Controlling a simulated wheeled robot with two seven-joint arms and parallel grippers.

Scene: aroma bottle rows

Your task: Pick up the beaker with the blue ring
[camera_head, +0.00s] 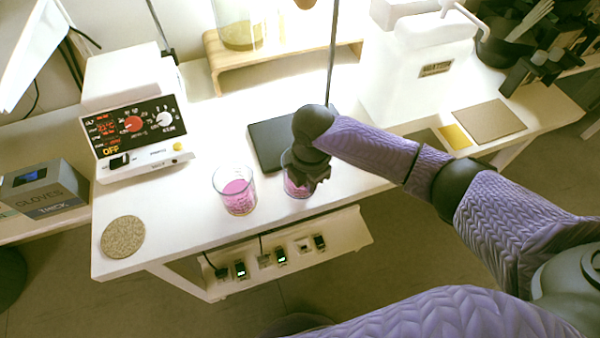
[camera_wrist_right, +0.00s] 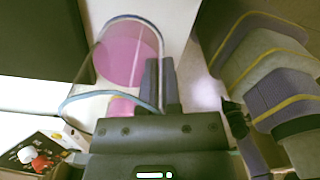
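A clear beaker with pink liquid (camera_head: 292,188) is at the table's front, partly hidden behind my right gripper (camera_head: 316,176). In the right wrist view this beaker (camera_wrist_right: 118,52) is close up, and its near rim carries a blue ring. My right gripper (camera_wrist_right: 160,85) has its two fingers close together at the rim, one seen through the glass and one outside, with the beaker's wall between them. I cannot tell whether the beaker is off the table. A second beaker with pink liquid (camera_head: 238,196) stands to its left. My left gripper is not in view.
A dark flat plate (camera_head: 268,146) lies just behind the beakers. A white instrument with dials (camera_head: 140,140) and a round cork mat (camera_head: 122,237) are at left. A wooden stand (camera_head: 222,78) is at the back, a white machine (camera_head: 420,90) at right.

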